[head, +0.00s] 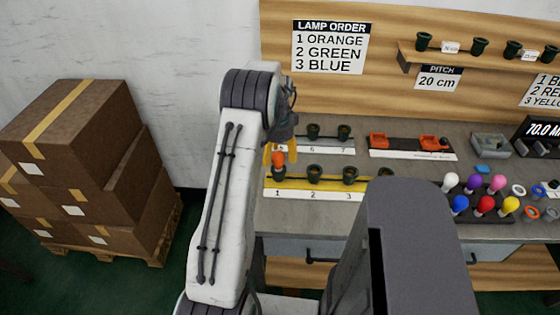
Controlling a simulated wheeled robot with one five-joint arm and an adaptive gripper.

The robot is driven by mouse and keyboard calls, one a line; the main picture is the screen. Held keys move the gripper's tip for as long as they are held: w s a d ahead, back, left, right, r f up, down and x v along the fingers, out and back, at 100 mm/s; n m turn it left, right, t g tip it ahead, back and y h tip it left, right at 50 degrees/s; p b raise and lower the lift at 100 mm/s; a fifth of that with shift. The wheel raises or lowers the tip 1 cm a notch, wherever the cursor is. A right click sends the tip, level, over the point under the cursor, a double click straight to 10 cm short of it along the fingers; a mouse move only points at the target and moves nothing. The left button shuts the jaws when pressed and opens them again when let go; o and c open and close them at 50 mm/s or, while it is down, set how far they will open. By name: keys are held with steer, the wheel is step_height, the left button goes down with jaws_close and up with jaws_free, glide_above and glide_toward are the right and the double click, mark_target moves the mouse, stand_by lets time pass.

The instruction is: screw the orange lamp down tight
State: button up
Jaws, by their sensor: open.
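The orange lamp (278,158) stands in the dark socket (278,173) above number 1 on the front strip. It looks upright; how deep its thread sits cannot be seen. My gripper (279,149) is open, pointing down at the lamp's top, with a yellow finger beside the lamp on the left. My wrist and arm hide part of the gripper, so I cannot tell whether a finger touches the lamp. Sockets 2 (314,173) and 3 (350,174) are empty.
A lamp order sign (330,47) reads orange, green, blue. Behind is another strip with sockets (313,131). Orange fixtures (379,140) stand right of it. Several coloured lamps (485,203) and rings lie at the right. Stacked boxes (70,130) stand left of the bench.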

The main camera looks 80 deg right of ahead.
steer(key=n, duration=0.5)
steer(key=shift+n, duration=0.3)
steer(key=n, duration=0.4)
steer(key=shift+n, duration=0.4)
steer(key=n, duration=1)
steer(key=shift+n, duration=0.3)
steer(key=shift+c, duration=0.3)
